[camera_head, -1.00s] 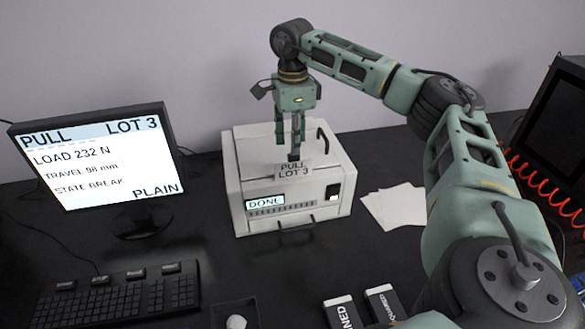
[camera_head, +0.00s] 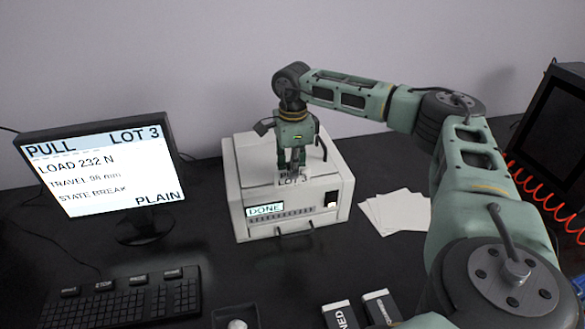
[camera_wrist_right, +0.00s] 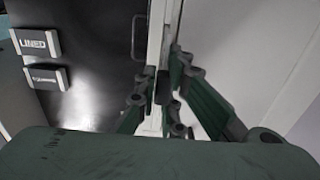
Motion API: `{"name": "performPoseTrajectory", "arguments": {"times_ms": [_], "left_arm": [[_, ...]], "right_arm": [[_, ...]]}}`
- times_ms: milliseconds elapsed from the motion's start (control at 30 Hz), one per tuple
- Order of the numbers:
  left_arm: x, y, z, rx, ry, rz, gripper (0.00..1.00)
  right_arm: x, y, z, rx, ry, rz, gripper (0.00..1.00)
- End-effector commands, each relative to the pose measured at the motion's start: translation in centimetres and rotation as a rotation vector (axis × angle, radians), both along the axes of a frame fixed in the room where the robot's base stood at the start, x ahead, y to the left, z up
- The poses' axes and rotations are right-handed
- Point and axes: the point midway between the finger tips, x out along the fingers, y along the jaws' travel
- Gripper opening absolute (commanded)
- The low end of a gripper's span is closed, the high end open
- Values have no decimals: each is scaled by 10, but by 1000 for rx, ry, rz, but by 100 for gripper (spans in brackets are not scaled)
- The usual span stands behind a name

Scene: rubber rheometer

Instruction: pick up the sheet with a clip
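My right gripper (camera_head: 291,166) points down over the box, at the sheet's upper edge. In the right wrist view, its fingers (camera_wrist_right: 163,70) stand a little apart, on either side of a small dark piece (camera_wrist_right: 163,88), perhaps the clip, and a pale strip. I cannot tell whether the fingers touch it. The left gripper is in no view.
Loose white sheets (camera_head: 398,211) lie right of the box. A monitor (camera_head: 100,175) and keyboard (camera_head: 120,300) are at left. A small tray (camera_head: 250,318) and two dark blocks with white labels (camera_head: 340,313) (camera_head: 380,306) are in front. A wall stands behind.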

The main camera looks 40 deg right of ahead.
Motion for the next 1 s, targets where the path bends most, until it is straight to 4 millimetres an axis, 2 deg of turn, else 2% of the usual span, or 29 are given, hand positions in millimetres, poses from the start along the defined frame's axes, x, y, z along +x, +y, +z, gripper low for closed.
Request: {"name": "performPoseTrajectory", "arguments": {"times_ms": [467,567,900,1000], "left_arm": [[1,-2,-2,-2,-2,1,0],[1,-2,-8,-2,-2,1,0],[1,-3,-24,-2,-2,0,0],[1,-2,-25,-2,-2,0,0]], "right_arm": [[1,1,5,1,-2,0,0],[1,1,17,2,-5,0,0],[1,1,83,1,-3,1,0],[1,0,94,0,-1,1,0]]}}
